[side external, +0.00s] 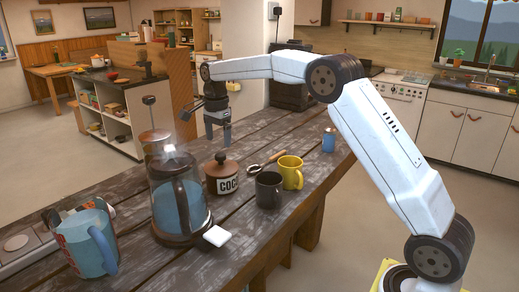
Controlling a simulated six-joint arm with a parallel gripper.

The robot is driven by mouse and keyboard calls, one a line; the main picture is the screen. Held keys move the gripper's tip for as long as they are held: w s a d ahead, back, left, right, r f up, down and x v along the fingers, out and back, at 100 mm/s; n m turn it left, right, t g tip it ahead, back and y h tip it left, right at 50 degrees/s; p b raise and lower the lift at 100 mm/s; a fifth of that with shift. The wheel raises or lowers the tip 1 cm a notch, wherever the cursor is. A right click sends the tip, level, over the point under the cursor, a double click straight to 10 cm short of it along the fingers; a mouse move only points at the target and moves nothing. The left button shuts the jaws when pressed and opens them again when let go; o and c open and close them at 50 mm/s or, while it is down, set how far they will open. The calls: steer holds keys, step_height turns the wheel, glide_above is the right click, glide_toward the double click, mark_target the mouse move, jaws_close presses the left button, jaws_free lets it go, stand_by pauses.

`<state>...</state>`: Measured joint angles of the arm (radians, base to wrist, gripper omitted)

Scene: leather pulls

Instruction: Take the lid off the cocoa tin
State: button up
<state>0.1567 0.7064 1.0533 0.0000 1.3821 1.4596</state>
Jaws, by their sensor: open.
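The cocoa tin (223,185) is a round brown tin with a pale label reading "COCO", standing upright on the wooden table. Its brown lid (221,164) with a round dark knob (221,156) sits on top of it. My gripper (217,139) points down above the table, behind and a little above the lid in this view. It is open and empty, and it looks apart from the knob. The exact gap in depth is hard to judge from this one view.
A glass French press (180,195) stands close left of the tin. A dark mug (269,190), a yellow mug (290,173) and a wooden-handled tool (257,166) are at its right. A blue mug (88,243), white block (217,236) and blue shaker (329,140) also stand on the table (285,225).

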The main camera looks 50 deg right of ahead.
mark_target(220, 154)
steer(key=shift+s+f, duration=0.15)
steer(key=shift+f, duration=3.1)
jaws_close()
